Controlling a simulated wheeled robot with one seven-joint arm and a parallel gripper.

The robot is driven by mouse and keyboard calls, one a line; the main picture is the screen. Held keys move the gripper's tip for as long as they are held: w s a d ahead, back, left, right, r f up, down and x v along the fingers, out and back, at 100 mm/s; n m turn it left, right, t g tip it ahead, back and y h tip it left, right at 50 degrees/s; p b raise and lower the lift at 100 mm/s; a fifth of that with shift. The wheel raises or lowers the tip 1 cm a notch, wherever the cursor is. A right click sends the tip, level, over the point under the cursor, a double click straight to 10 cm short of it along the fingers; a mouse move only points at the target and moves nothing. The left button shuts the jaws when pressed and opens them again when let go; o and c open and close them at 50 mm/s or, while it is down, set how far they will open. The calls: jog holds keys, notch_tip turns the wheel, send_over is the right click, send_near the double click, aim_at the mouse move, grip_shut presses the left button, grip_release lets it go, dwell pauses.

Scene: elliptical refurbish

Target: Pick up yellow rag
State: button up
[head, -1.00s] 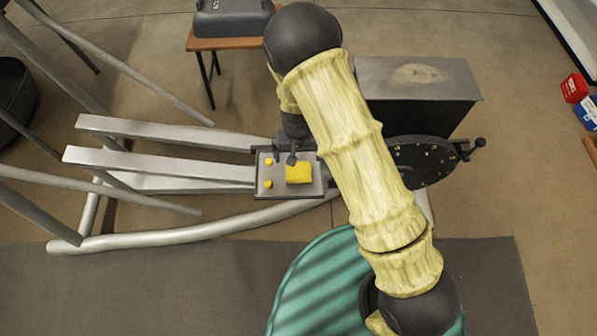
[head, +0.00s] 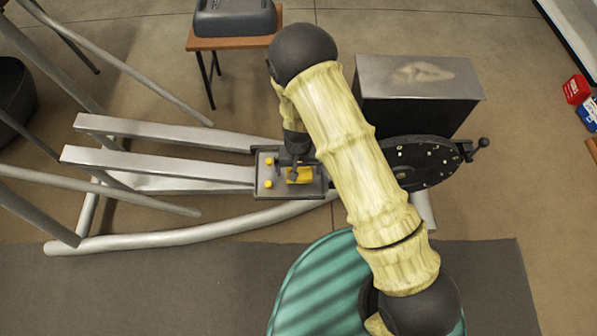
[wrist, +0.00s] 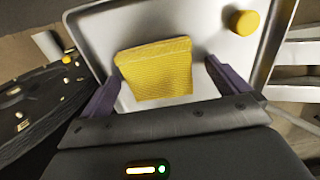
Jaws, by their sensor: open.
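The yellow rag (wrist: 155,70) lies flat on a grey metal tray (wrist: 205,20) in the wrist view. In the head view the rag (head: 305,175) shows only in part on the tray (head: 270,190), with my gripper (head: 296,172) over it and hiding some of it. In the wrist view my gripper (wrist: 158,85) is open, with one purple finger on each side of the rag. The rag lies between and ahead of the fingers. No contact is visible, and the height of the fingertips above the tray is hard to tell.
A yellow knob (wrist: 243,22) stands on the tray near the right finger. Grey machine rails (head: 165,140) run left of the tray. A black disc with a handle (head: 425,163) and a dark metal box (head: 420,85) stand to the right.

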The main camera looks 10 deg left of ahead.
aim_at(299, 170)
jog(key=shift+d, duration=0.15)
jog(key=c, duration=1)
jog(key=shift+r, duration=0.15)
notch_tip(299, 170, up, 10)
jog(key=shift+f+p, duration=0.1)
jog(key=shift+p, duration=1.05)
